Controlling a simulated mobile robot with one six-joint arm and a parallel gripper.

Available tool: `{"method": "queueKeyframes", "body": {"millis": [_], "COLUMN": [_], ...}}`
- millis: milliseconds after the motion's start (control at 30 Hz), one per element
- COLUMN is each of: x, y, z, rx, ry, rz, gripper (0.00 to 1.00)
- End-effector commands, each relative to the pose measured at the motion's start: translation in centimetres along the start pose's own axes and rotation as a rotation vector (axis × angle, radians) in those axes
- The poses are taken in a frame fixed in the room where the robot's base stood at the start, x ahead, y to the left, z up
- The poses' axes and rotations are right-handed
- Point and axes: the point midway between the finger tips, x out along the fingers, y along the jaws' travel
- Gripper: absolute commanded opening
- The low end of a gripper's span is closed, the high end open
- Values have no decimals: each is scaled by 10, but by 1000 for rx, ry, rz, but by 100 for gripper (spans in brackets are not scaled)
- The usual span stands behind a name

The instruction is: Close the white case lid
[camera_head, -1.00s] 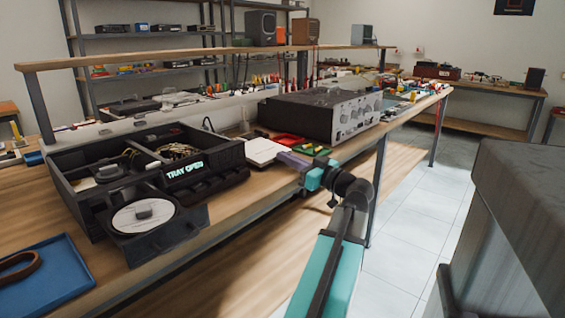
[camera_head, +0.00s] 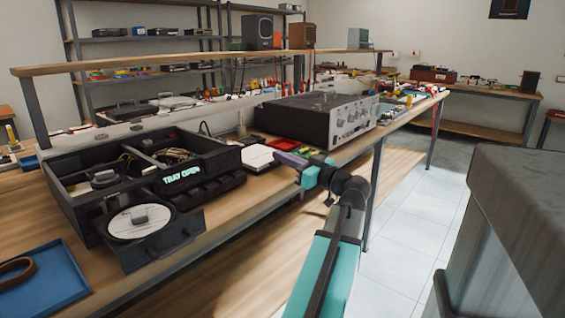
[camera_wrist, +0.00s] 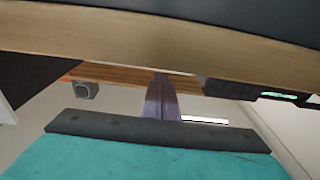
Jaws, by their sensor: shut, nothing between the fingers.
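A flat white case (camera_head: 258,157) lies on the bench, between the black disc unit and the amplifier. From this angle I cannot tell how far its lid is raised. My gripper (camera_head: 284,158) reaches in from the front right. Its purple fingers are shut and empty, close to the right of the white case in the picture; I cannot tell whether they touch it. In the wrist view the purple fingers (camera_wrist: 161,100) are together. The case is not clearly identifiable there.
The open black disc unit (camera_head: 215,161) has its disc tray (camera_head: 178,237) pulled out. A black amplifier (camera_head: 300,118) stands behind my gripper. A blue tray (camera_head: 62,283) lies at the front left. The wooden bench edge runs under my arm. A grey block (camera_head: 520,205) fills the right.

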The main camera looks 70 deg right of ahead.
Motion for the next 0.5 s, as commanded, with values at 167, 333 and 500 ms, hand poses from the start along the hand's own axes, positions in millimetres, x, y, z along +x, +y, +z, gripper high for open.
{"method": "queueKeyframes", "body": {"millis": [167, 333, 500], "x": [-8, -33, -56], "y": [0, -1, -2], "z": [-18, -12, -6], "rx": [1, 1, 1], "ry": [6, 8, 8], "rz": [4, 4, 2], "gripper": [0, 0, 0]}}
